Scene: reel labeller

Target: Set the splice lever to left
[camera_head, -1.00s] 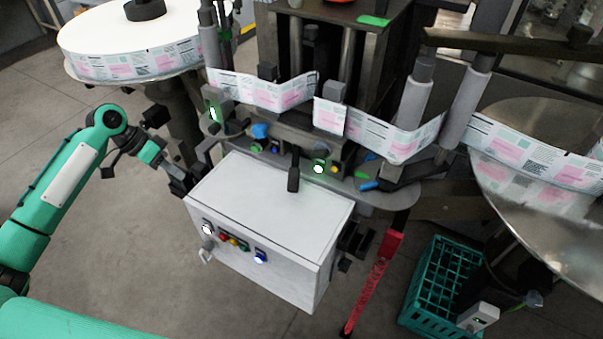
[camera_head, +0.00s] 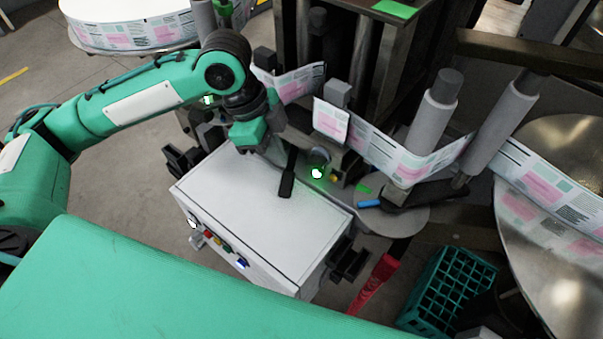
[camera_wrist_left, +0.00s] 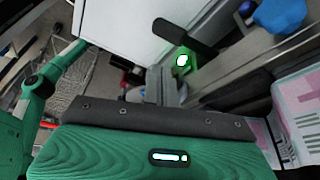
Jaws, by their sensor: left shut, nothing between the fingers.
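The splice lever, a black handle (camera_head: 287,180), sticks out from the machine over the back edge of the white box's top. It points toward me, roughly straight out in the head view. In the left wrist view the black handle (camera_wrist_left: 184,37) is beyond my fingertips, beside a glowing green lamp. My left gripper (camera_head: 273,140) is just left of the lever's base, partly hidden by its own wrist. Its grey fingers (camera_wrist_left: 160,86) are together and empty in the left wrist view. I see a gap to the handle there. My right gripper is not in view.
The white box (camera_head: 250,195) has coloured buttons on its front. The label web (camera_head: 370,140) runs behind the lever, past grey rollers (camera_head: 432,115). A lit green button (camera_head: 317,173) sits right of the lever. A teal crate (camera_head: 450,290) stands on the floor at right.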

